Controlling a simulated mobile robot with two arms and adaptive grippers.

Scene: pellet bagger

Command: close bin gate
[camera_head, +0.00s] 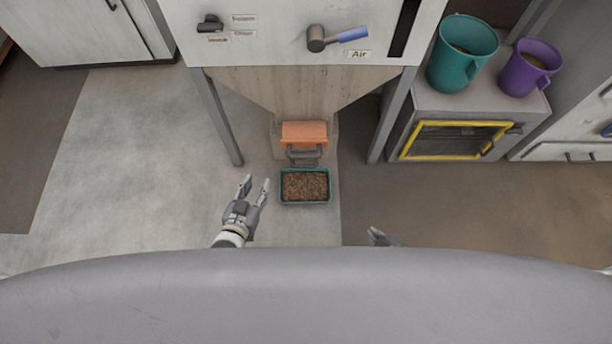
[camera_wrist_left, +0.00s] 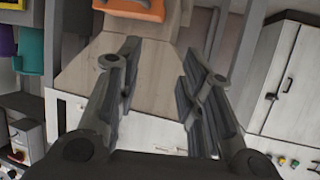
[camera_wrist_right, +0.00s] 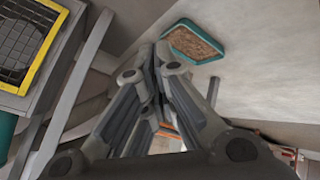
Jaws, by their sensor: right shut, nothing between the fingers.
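The bin gate is an orange piece (camera_head: 304,133) with a grey handle (camera_head: 304,154) at the bottom of the wooden hopper (camera_head: 310,92). A teal tray (camera_head: 281,188) filled with brown pellets sits on the floor below the handle. My left gripper (camera_head: 254,187) is open and empty, left of the tray and apart from it. The orange gate also shows at the top of the left wrist view (camera_wrist_left: 135,10). My right gripper (camera_head: 376,235) shows only partly above my body's edge, right of and nearer than the tray. In the right wrist view its fingers (camera_wrist_right: 157,60) are together and empty.
Metal legs (camera_head: 217,118) (camera_head: 391,115) flank the hopper. Above are a panel with a black handle (camera_head: 210,24) and a blue-gripped Air lever (camera_head: 337,37). A teal mug (camera_head: 461,60) and a purple mug (camera_head: 525,72) stand on a cabinet at right. Floor at left is clear.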

